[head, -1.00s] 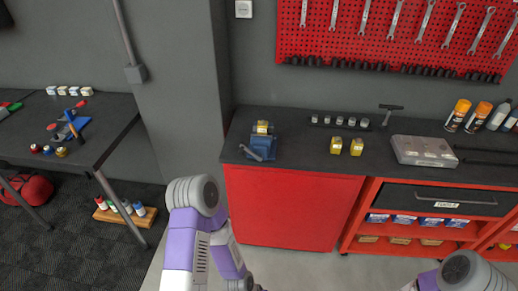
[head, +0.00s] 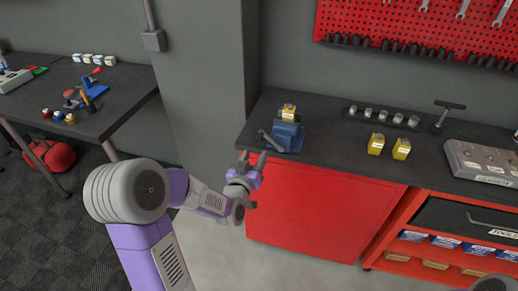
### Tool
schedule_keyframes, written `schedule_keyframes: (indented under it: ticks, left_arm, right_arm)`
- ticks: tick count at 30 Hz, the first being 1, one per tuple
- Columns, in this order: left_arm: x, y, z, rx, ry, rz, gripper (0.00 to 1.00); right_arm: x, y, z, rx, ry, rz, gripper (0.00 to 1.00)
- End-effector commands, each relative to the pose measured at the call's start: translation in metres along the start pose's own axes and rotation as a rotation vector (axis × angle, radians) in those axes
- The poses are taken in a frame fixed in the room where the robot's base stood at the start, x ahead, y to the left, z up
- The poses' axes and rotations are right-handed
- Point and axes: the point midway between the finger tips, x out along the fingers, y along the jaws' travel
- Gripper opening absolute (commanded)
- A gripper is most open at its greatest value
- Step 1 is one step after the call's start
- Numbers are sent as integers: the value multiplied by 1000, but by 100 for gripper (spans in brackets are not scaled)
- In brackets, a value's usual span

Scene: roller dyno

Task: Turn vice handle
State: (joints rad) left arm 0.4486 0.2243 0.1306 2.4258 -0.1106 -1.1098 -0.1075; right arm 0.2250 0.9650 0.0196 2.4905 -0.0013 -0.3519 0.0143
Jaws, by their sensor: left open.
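A blue vice (head: 287,136) stands on the dark workbench top near its left front corner. A yellow block (head: 288,112) sits at the top of the vice. The grey vice handle (head: 271,141) sticks out at the vice's front left side, slanting down to the right. My left gripper (head: 251,161) is open and empty, just in front of and slightly left of the handle, and it appears apart from it. Its fingers point up toward the vice. My right gripper is not in view.
Two yellow blocks (head: 389,146), a rack of sockets (head: 381,117), a T-shaped tool (head: 447,115) and a grey case (head: 484,164) stand right of the vice. A grey pillar (head: 204,90) rises at the left. A second table (head: 128,92) holds small items.

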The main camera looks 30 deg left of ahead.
Motion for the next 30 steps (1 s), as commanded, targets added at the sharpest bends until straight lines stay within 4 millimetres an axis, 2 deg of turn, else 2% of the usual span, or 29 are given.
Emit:
schedule_keyframes:
  ticks: [4,12,18,29,30]
  left_arm:
    - [7,-4,-15,11,54,-6,52]
    - [47,-3,-16,10,50,-5,52]
    - [69,-4,-17,9,50,-5,52]
    - [74,-3,-17,9,48,-5,52]
    - [74,-3,-17,9,48,-5,48]
  right_arm:
    - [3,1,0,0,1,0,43]
    - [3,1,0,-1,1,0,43]
    - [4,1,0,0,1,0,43]
    - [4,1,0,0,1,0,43]
    - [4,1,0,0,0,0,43]
